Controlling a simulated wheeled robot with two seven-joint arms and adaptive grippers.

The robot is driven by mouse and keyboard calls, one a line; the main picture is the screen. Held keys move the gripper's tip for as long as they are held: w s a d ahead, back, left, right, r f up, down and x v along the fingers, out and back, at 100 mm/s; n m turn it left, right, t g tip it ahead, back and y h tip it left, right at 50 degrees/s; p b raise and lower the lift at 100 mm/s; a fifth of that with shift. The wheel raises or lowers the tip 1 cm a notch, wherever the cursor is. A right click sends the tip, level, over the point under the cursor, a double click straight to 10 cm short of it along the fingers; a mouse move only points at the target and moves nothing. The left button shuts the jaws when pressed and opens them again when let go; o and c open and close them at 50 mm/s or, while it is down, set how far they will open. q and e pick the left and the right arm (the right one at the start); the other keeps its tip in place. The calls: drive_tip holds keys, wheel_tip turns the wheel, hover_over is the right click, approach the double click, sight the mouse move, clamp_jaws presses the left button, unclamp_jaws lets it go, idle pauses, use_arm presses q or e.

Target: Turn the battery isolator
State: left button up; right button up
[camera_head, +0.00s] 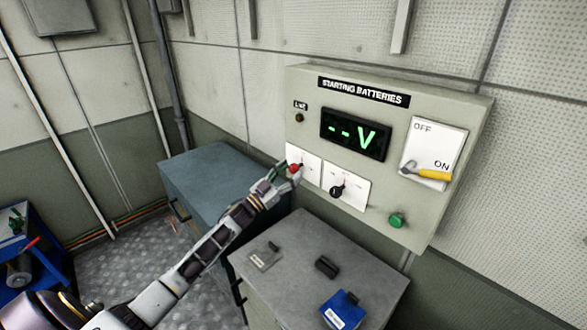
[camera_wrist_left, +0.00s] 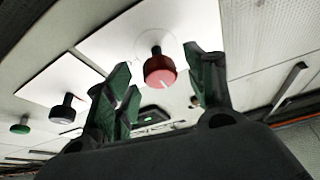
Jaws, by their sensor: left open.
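The grey panel labelled STARTING BATTERIES (camera_head: 300,90) hangs on the wall. On its lower left, a red rotary knob (camera_head: 294,168), which looks like the battery isolator, sits on a white plate; the plate's lettering is too small to read. My left gripper (camera_head: 277,174) is open at this knob. In the left wrist view the red knob (camera_wrist_left: 160,70) shows between and beyond the two green fingertips (camera_wrist_left: 163,76), with a white mark on its face. I cannot tell whether the fingers touch it. My right gripper is not in view.
A black knob (camera_head: 337,190), a green button (camera_head: 397,220) and a yellow-handled OFF/ON lever (camera_head: 428,173) share the panel. The display (camera_head: 355,134) reads "--V". Below stands a grey cabinet (camera_head: 290,295) with small items on top; a blue-grey cabinet (camera_head: 215,165) stands to its left.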

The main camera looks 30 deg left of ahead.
use_arm(q)
drive_tip(key=shift+x, duration=1.1)
drive_tip(key=shift+c, duration=0.5)
drive_tip(key=c, duration=1)
